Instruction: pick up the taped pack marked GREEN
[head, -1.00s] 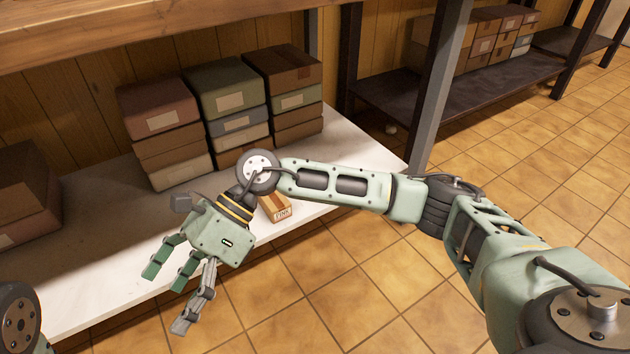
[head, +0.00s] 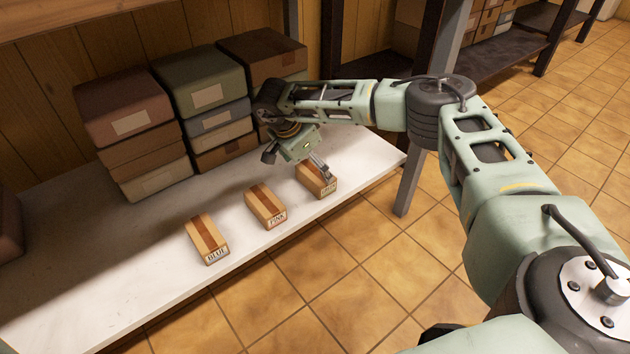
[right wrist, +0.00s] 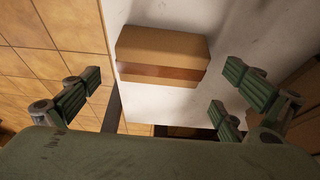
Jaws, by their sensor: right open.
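Three taped cardboard packs lie apart on the white shelf board (head: 150,265). The left one (head: 207,238) is marked BLUE and the middle one (head: 265,206) PINK. The third pack (head: 314,178), at the right, has a label too small and partly covered to read surely; by elimination it fits GREEN. My right gripper (head: 305,163) is over this third pack, one finger crossing in front of it. In the right wrist view, a brown-taped pack (right wrist: 165,50) lies ahead of the open, empty fingers, apart from them. My left gripper is not in view.
Stacks of larger boxes (head: 122,112) stand behind the packs, close to my right wrist. A grey post (head: 412,180) stands at the board's right end. The board's front left is clear; tiled floor lies in front.

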